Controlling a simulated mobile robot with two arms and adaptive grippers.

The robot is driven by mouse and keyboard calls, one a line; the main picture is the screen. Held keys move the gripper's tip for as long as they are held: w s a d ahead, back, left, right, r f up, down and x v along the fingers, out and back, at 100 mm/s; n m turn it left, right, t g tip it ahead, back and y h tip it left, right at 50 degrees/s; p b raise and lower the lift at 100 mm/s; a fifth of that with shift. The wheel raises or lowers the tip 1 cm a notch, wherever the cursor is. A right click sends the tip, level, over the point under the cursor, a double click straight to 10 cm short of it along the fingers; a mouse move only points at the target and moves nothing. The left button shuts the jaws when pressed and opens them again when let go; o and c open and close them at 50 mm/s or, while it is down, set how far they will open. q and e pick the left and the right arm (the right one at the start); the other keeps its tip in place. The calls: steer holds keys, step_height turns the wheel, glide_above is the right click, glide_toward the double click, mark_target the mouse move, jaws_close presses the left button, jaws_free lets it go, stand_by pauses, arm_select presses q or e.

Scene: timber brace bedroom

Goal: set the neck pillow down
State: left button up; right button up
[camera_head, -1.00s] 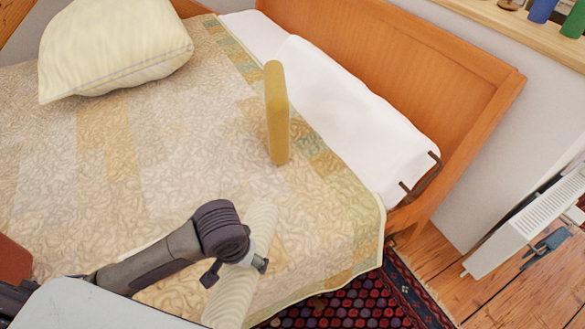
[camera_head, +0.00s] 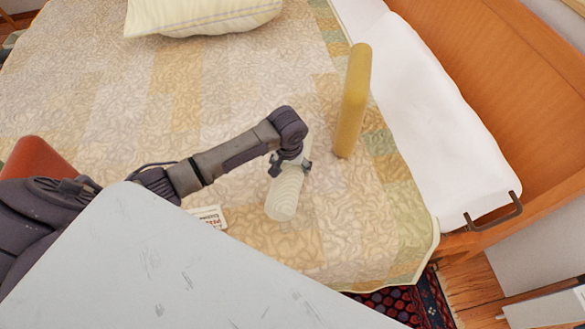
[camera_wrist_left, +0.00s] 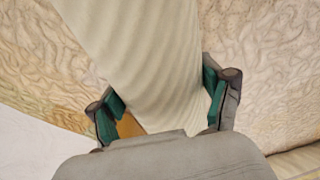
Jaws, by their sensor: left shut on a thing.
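The neck pillow (camera_head: 284,198) is a cream, ribbed roll. My left gripper (camera_head: 290,166) is shut on it, over the front part of the bed (camera_head: 240,85). The gripper hides the pillow's upper middle. In the left wrist view the pillow (camera_wrist_left: 140,45) passes between the two green-padded fingers of my left gripper (camera_wrist_left: 165,103), with the patterned bedspread behind it. I cannot tell whether the pillow touches the bedspread. My right gripper is not in view.
A yellow block (camera_head: 353,100) stands upright on the bed, right of my left gripper. A white bolster (camera_head: 430,120) lies along the wooden headboard (camera_head: 500,80). A cream cushion (camera_head: 200,16) is at the back, a printed card (camera_head: 210,216) left of the pillow. Bedspread between is clear.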

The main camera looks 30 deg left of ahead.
arm_select(q)
steer(key=shift+w+a+f, duration=0.9)
steer(key=shift+w, duration=0.25)
step_height(320, 180, down, 3)
steer(key=shift+f, duration=0.4)
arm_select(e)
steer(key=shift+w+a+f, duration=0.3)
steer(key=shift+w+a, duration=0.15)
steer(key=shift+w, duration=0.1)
arm_select(q)
steer(key=shift+f, duration=0.1)
steer(key=o, duration=1.3)
steer(key=shift+o, duration=0.2)
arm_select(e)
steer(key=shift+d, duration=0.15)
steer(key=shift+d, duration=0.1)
arm_select(q)
steer(key=shift+r, duration=0.2)
steer(key=r, duration=0.4)
steer(key=s+r, duration=0.1)
steer(key=r, duration=0.2)
steer(key=s+r+p, duration=0.1)
steer(key=r, duration=0.3)
steer(key=shift+d+r, duration=0.2)
steer(key=shift+r, duration=0.1)
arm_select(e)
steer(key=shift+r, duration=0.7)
